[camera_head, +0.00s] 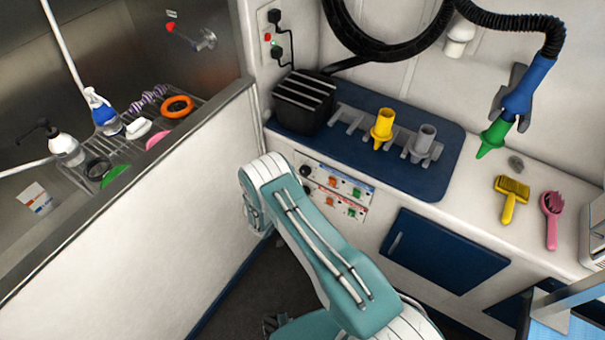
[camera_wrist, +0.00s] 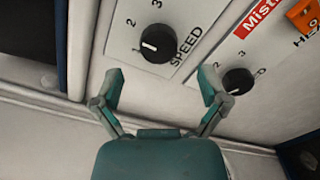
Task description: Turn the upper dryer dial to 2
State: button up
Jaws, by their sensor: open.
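The upper dryer dial (camera_wrist: 158,43) is a round black knob beside the SPEED label in the wrist view. Its white mark points left, towards 1; the numbers 2 and 3 stand above it. My gripper (camera_wrist: 161,88) is open, its two teal fingers spread below the dial in the picture, with nothing between them. I see no contact with the dial. A second black dial (camera_wrist: 238,81), on the panel with the red strip, is to the right, near the right finger. In the head view my gripper (camera_head: 254,215) is partly hidden by my arm, left of the control panels (camera_head: 340,184).
The panels are on the white cabinet front, beneath a blue mat (camera_head: 440,180) with yellow and grey nozzles. A white partition (camera_head: 150,220) stands close on the left. A blue cabinet door (camera_head: 445,250) is at the right. An orange switch (camera_wrist: 305,17) is near the lower dial.

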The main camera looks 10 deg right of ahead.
jog(key=v, duration=0.7)
jog(key=shift+d, duration=0.1)
jog(key=s+d+r+m+g, duration=0.2)
jog(key=d+r+m+g, duration=0.15)
jog(key=r, duration=0.55)
jog(key=s+d+r+m+g, duration=0.2)
jog(key=d+r+m+g, duration=0.15)
jog(key=r, duration=0.65)
jog(key=s+d+r+m+g, duration=0.25)
jog(key=d+r+g, duration=0.2)
jog(key=r, duration=0.45)
jog(key=s+a+r+m+t+y, duration=0.2)
jog(key=s+r+y, duration=0.4)
jog(key=s, duration=0.5)
jog(key=s+a+r+m+t+y, duration=0.2)
jog(key=s+r+y, duration=0.4)
jog(key=s+r, duration=0.5)
jog(key=shift+s+m+y, duration=0.4)
jog(key=shift+s+m, duration=0.05)
jog(key=shift+m, duration=0.3)
